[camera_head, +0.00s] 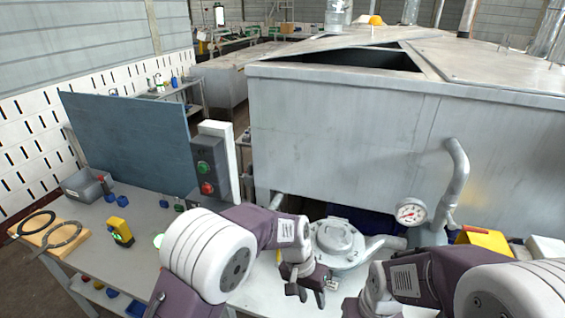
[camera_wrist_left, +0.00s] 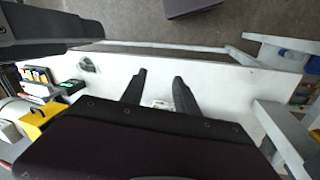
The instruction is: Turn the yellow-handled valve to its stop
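My left gripper (camera_head: 308,287) is over the white bench, just in front of a round flanged metal cover. In the left wrist view its two fingers (camera_wrist_left: 158,88) stand apart, with white bench surface and a small pale item between them. I see no valve clearly. A small yellow spot (camera_head: 278,257) shows beside my left wrist, mostly hidden by the arm; I cannot tell whether it is the handle. My right arm comes in from the right; only the body of its gripper (camera_head: 352,308) shows at the bottom edge, and its fingers are hidden.
The round metal cover (camera_head: 338,238) and a pressure gauge (camera_head: 410,212) stand before a large metal tank (camera_head: 340,140). A yellow box (camera_head: 484,240) is at the right. A control box (camera_head: 207,170) with green and red buttons and a grey table (camera_head: 95,225) are at the left.

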